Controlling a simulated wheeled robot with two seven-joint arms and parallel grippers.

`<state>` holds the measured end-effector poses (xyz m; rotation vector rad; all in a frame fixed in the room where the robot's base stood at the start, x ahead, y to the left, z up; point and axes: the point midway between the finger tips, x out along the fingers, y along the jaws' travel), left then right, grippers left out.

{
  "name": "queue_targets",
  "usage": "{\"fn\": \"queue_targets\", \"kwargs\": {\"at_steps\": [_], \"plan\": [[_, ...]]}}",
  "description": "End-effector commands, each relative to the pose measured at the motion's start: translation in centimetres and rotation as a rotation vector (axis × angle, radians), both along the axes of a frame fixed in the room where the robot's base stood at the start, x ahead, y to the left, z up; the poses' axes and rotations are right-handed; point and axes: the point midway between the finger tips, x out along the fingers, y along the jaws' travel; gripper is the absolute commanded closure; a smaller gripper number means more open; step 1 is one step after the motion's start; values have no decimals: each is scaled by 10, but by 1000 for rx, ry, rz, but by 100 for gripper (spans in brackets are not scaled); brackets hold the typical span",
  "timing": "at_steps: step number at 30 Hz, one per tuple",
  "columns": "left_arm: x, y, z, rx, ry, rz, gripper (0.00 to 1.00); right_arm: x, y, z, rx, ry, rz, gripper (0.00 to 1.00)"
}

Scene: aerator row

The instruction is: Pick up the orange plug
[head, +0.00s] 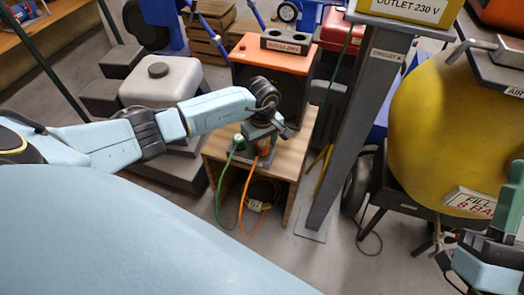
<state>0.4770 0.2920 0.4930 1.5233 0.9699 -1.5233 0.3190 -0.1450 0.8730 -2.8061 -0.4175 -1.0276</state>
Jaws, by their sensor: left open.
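The orange plug (264,147) is on the wooden stand, at the end of an orange cable that hangs over the front edge. It shows just below my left gripper (262,142), which points down over it. The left gripper is open; its wrist and fingers hide part of the plug, and I cannot tell whether they touch it. My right gripper (490,250) is partly in view at the lower right edge, far from the plug. Its fingertips are not clear.
A green plug (239,141) with a green cable stands close left of the orange one on the wooden stand (290,150). An orange box (270,57) stands behind. A grey post (355,130) rises to the right, before a yellow tank (440,130).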

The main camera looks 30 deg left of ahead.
Motion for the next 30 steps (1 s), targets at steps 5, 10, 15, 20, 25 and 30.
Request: {"fn": "queue_targets", "kwargs": {"at_steps": [5,10,15,20,25,30], "plan": [[0,0,0,0,0,0,36,0,0,1,2,-6,0,64],[0,0,0,0,0,0,51,0,0,1,1,-5,0,64],[0,0,0,0,0,0,73,0,0,1,1,-4,0,64],[0,0,0,0,-1,0,86,0,0,1,1,-4,0,64],[0,0,1,0,-1,0,86,0,0,1,1,-3,0,64],[1,0,7,0,-1,0,86,2,1,2,-4,14,0,64]]}}
